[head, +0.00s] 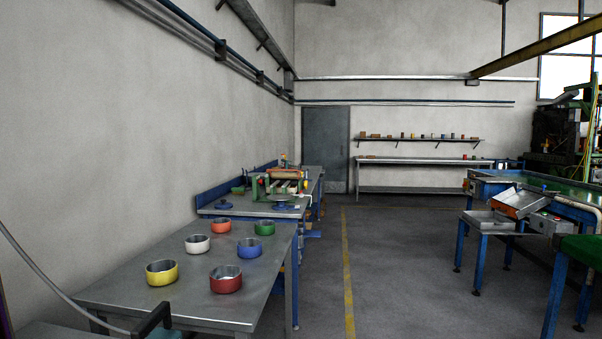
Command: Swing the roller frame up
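A small device with green side plates and pale rollers (287,186), which looks like the roller frame, sits on the far blue-edged workbench (225,209). It has an orange-brown upper part and red and yellow round ends. It is small and distant, so I cannot tell its hinge or whether the frame is up or down.
A grey table (190,284) in front holds several coloured pots, including a yellow pot (161,273) and a red pot (225,280). Open floor with a yellow line (347,270) lies right; blue-legged machinery (483,222) stands beyond.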

